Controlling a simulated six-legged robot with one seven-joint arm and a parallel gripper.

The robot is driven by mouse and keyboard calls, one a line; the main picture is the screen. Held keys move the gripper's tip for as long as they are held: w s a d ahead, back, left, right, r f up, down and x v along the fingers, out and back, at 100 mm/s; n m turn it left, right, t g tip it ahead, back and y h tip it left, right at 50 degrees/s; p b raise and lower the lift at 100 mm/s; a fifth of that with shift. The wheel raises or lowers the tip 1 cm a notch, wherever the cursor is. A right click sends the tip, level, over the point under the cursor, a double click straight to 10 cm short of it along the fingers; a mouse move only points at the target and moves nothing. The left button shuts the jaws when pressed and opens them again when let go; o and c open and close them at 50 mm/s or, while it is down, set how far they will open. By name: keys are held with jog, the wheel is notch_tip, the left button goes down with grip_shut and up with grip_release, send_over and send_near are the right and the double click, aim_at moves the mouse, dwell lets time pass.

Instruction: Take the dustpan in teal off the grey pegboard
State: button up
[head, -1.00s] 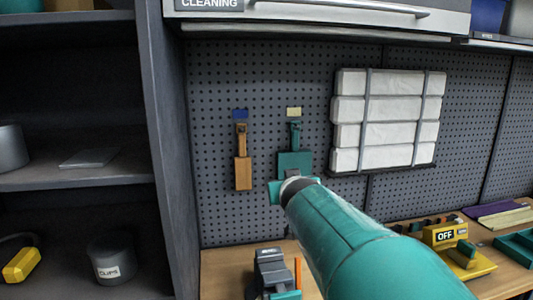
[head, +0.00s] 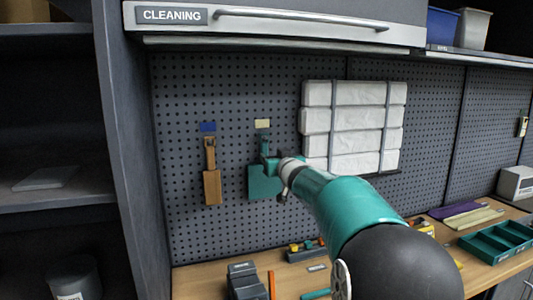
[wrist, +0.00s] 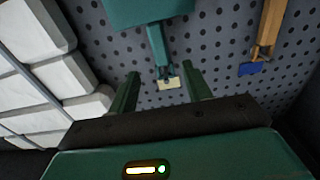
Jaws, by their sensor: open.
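The teal dustpan (head: 262,184) hangs on the grey pegboard (head: 225,85), handle up, below a cream label (head: 262,124). In the wrist view the picture is turned over: the pan (wrist: 148,10) is at the top and its handle (wrist: 157,45) points down. My gripper (wrist: 162,88) is open and empty. Its two fingers stand apart, with the handle's end and the cream label showing between and beyond them. I cannot tell whether the fingers reach around the handle. In the head view my arm's end overlaps the dustpan's right side and hides the fingers.
A brown brush-like tool (head: 212,180) hangs left of the dustpan under a blue label (head: 208,127). Strapped white packs (head: 352,127) are mounted to the right. A cleaning cabinet (head: 290,22) overhangs above. The bench (head: 205,278) below holds a grey device (head: 243,280) and trays.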

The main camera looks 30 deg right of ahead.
aim_at(265, 148)
jog(key=x, duration=0.7)
jog(key=shift+w, duration=0.4)
jog(key=c, duration=1)
grip_shut()
jog(key=shift+r, duration=0.35)
jog(key=v, duration=0.7)
jog(key=shift+s, duration=0.25)
